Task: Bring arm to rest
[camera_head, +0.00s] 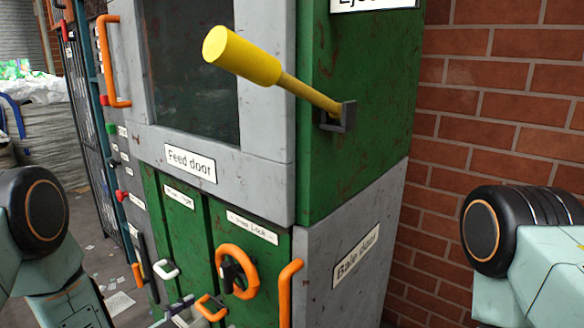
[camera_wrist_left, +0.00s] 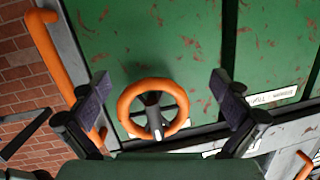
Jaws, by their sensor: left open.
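My left gripper (camera_wrist_left: 165,93) is open, its two dark pads wide apart in the left wrist view. The orange handwheel (camera_wrist_left: 124,105) shows between and beyond the fingers, and nothing is held. In the head view the handwheel (camera_head: 221,258) is low on the green front of the press. Part of my left gripper (camera_head: 182,305) appears at the bottom edge, left of and below the wheel; most of it is cut off. My left arm link is at the left edge. My right arm link is at the right edge, and its gripper is out of view.
The press has a grey feed door (camera_head: 222,170) with an orange handle (camera_head: 106,62). A yellow lever (camera_head: 240,55) sticks out from its green side. A brick wall (camera_head: 490,120) stands right.

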